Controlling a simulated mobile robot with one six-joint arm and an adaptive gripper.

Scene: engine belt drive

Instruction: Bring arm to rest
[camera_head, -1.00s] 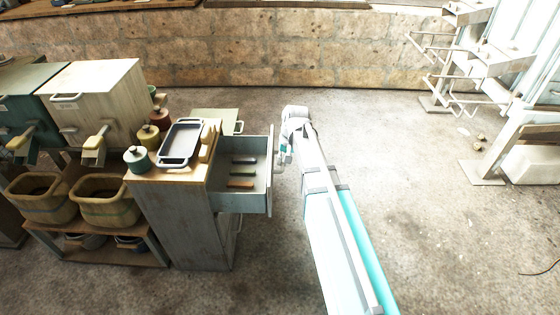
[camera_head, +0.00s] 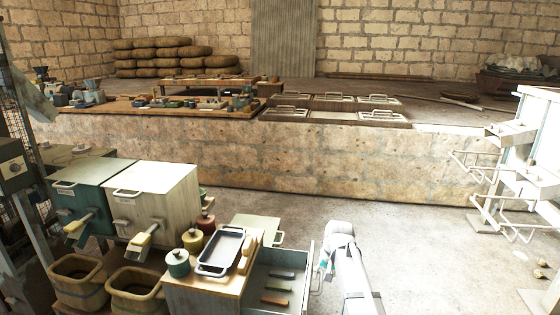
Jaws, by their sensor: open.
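My arm reaches up from the bottom of the head view, right of centre. My gripper (camera_head: 320,277) is at its far end, beside the right side of the open drawer (camera_head: 309,262). Only a small part of the gripper shows, and the wrist hides the rest. It is open, and I see nothing held in it.
The open drawer holds several dark, green and reddish bars. On the cabinet top (camera_head: 199,293) are a tray (camera_head: 221,252) and several small canisters. Bins (camera_head: 166,195) stand at left, a rack (camera_head: 500,190) at right. Floor right of my arm (camera_head: 420,240) is clear.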

